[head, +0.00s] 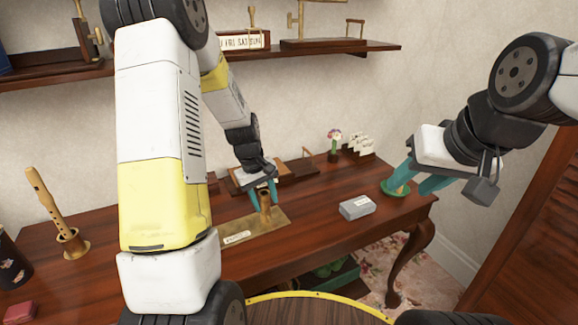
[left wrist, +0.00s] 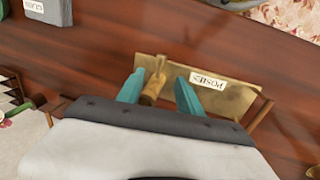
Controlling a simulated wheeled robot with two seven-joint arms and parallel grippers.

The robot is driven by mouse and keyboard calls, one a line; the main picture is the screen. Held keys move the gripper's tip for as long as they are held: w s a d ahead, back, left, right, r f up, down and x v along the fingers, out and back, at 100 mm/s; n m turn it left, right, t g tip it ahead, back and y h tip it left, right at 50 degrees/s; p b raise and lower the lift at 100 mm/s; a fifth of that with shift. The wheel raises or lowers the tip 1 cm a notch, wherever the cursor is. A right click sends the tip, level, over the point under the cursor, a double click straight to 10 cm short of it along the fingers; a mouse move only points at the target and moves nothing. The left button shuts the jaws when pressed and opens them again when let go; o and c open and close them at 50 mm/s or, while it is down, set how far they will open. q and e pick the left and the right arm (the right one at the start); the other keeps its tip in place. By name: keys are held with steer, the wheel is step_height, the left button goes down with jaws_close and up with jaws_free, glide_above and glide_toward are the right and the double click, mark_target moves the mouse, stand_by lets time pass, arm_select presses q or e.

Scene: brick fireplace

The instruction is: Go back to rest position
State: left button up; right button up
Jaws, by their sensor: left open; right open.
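My left gripper (head: 263,202) is low over the desk, open, with its teal fingers on either side of a small brass-coloured cylinder (head: 265,199). The left wrist view shows the cylinder (left wrist: 152,88) between the two fingers, with a gap on its right side; contact on its left side is unclear. It stands on or beside a labelled brass plate (head: 272,224), also in the left wrist view (left wrist: 235,101). My right gripper (head: 408,189) is open at the desk's right end, its fingers beside or over a green dish (head: 388,188).
The wooden desk (head: 310,228) also bears a grey labelled box (head: 357,207), a flower pot (head: 334,152), a card holder (head: 358,145) and a flute (head: 43,198) in a brass cup. A wall shelf (head: 340,47) is above. A brown slatted panel (head: 540,245) stands at right.

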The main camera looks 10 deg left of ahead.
arm_select(q)
steer(key=s+d+r+m+t, duration=0.15)
steer(key=s+r, duration=0.25)
steer(key=r, duration=0.7)
steer(key=s+d+r+m+t, duration=0.1)
steer(key=s+r+m, duration=0.2)
steer(key=s+r, duration=0.4)
steer(key=s+r+m+t, duration=0.2)
steer(key=s+r, duration=0.5)
steer(key=s, duration=0.4)
steer(key=shift+s+d+m, duration=0.2)
steer(key=shift+d+m, duration=0.2)
steer(key=shift+m, duration=0.25)
